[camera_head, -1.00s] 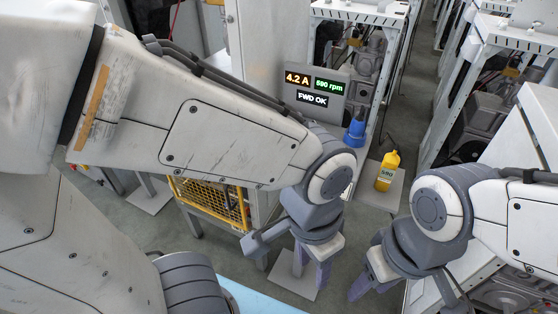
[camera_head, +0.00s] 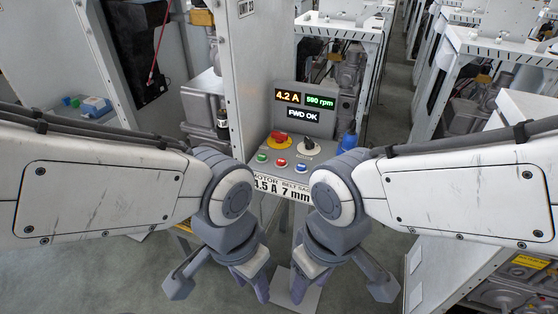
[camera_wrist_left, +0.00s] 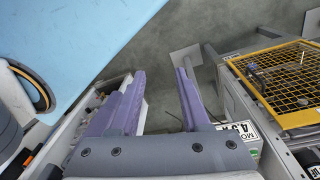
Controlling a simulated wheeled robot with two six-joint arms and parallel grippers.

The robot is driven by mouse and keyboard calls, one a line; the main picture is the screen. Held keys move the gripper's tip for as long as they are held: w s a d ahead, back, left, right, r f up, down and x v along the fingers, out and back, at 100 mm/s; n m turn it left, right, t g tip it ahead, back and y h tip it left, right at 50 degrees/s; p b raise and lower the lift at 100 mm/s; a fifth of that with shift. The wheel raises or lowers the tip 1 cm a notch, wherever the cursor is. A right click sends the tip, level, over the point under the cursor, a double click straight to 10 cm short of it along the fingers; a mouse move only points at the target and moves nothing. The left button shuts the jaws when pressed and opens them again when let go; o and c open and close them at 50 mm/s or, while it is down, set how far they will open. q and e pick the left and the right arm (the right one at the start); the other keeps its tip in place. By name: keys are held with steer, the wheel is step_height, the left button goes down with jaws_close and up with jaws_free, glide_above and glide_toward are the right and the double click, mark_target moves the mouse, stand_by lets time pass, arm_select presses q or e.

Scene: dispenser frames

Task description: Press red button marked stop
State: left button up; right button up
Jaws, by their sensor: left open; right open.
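The control panel (camera_head: 275,172) stands at the middle of the head view. It carries a small red button (camera_head: 281,162) between a green button (camera_head: 262,157) and a blue button (camera_head: 301,167). Behind them is a larger red knob on a yellow base (camera_head: 279,140). Any stop marking is too small to read. My left gripper (camera_head: 250,282) is open and empty, below and in front of the panel, touching no button. It also shows open in the left wrist view (camera_wrist_left: 160,75). My right gripper (camera_head: 298,283) is beside it to the right, open and empty.
A display (camera_head: 304,106) reads 4.2 A, 590 rpm and FWD OK. A black selector knob (camera_head: 308,147) is right of the yellow base. A blue bottle (camera_head: 348,140) stands at the panel's right. A yellow mesh guard (camera_wrist_left: 290,80) shows in the left wrist view.

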stand_by(0.4)
arm_select(q)
jaws_close()
stand_by(1.5)
